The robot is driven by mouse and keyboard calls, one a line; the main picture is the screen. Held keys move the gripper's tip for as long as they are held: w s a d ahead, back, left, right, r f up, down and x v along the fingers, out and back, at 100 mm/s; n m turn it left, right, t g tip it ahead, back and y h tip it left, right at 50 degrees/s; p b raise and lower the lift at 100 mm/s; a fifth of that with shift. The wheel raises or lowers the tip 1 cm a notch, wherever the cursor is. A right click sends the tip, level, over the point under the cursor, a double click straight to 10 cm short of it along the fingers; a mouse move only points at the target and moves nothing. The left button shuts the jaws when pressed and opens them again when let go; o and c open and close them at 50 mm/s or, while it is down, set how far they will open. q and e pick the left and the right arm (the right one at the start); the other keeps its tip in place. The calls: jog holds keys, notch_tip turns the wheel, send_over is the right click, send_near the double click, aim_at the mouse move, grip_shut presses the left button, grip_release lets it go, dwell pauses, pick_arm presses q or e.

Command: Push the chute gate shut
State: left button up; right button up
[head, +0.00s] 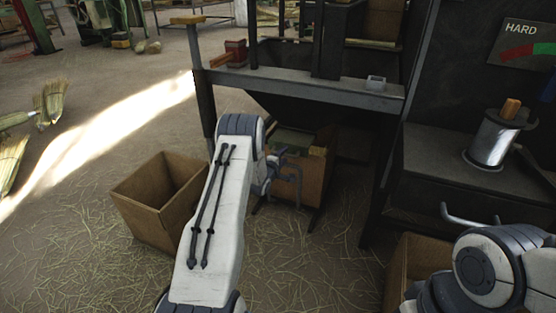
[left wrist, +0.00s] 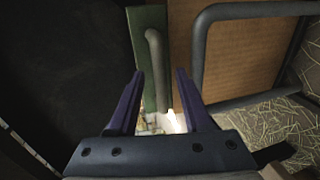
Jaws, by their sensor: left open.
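The chute gate appears as a green panel (left wrist: 144,25) with a grey upright bar handle (left wrist: 153,55) in the left wrist view. In the head view a green panel (head: 293,138) shows under the dark hopper, partly hidden by my left arm. My left gripper (head: 294,170) is below and in front of it. In the left wrist view its two purple fingers (left wrist: 160,74) are spread, with nothing held between them. The handle lies ahead, between the fingers in the picture; contact cannot be told. My right arm shows at the lower right, but its fingers are not visible.
An open cardboard box (head: 160,205) stands left of my left arm. A brown box (head: 305,180) sits under the hopper's metal frame (head: 310,88). A metal spool (head: 490,140) stands on the dark machine at right. Straw covers the floor.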

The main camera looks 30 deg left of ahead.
pick_arm(q)
jog(key=p+v, duration=0.3)
jog(key=v, duration=0.5)
jog(key=shift+s, duration=0.35)
